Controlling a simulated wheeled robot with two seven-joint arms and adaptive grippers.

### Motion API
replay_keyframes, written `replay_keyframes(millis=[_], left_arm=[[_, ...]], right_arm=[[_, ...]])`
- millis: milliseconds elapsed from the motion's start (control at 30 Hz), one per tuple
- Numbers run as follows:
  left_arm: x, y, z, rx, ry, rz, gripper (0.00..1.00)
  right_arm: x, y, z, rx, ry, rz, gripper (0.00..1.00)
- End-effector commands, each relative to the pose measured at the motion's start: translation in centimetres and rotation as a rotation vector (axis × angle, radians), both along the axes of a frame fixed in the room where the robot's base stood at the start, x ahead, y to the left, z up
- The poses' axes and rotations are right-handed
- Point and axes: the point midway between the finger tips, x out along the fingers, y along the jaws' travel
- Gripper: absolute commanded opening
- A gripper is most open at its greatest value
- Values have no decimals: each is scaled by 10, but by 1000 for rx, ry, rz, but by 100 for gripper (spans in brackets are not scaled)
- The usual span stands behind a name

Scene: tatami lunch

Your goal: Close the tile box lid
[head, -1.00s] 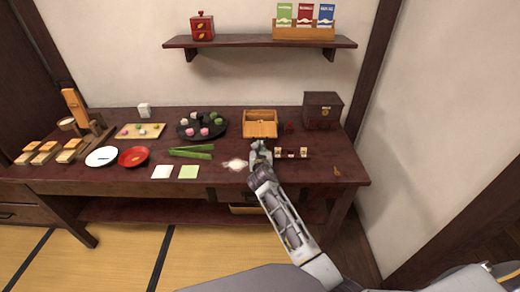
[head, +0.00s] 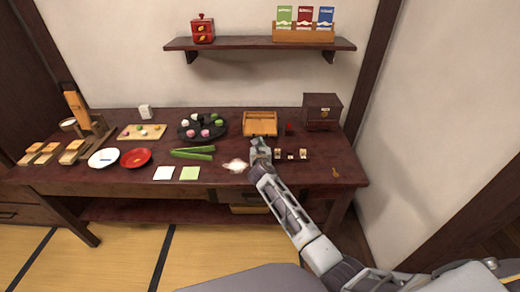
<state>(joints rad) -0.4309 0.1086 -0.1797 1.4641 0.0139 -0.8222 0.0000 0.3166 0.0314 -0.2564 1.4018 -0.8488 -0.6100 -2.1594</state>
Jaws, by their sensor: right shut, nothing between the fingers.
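The tile box (head: 246,130) is a light wooden box at the back of the dark table, right of the black round tray. A flat wooden panel, its lid (head: 261,124), shows across most of the top. I cannot tell whether it sits fully flush. My right gripper (head: 259,145) is shut and empty just in front of the box's near edge. It hides a little of the front, and I cannot tell whether it touches the box. My left gripper is not in view.
Small tiles (head: 291,156) stand right of my right gripper. A dark chest (head: 322,111) stands at the back right. The black tray (head: 185,133) of sweets and green leaf strips (head: 192,153) lie left. A wall shelf (head: 260,44) hangs above.

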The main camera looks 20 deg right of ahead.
Motion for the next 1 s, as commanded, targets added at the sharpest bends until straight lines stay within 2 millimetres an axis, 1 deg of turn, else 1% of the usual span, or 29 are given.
replay_keyframes(millis=[200,433,800,1000], left_arm=[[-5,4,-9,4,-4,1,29],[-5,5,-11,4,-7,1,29],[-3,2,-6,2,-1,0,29],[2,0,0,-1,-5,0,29]], right_arm=[[18,-6,1,-3,1,0,0],[36,-11,0,-1,-1,-1,0],[63,-20,0,-2,1,-2,0],[68,-22,1,-2,-1,-3,0]])
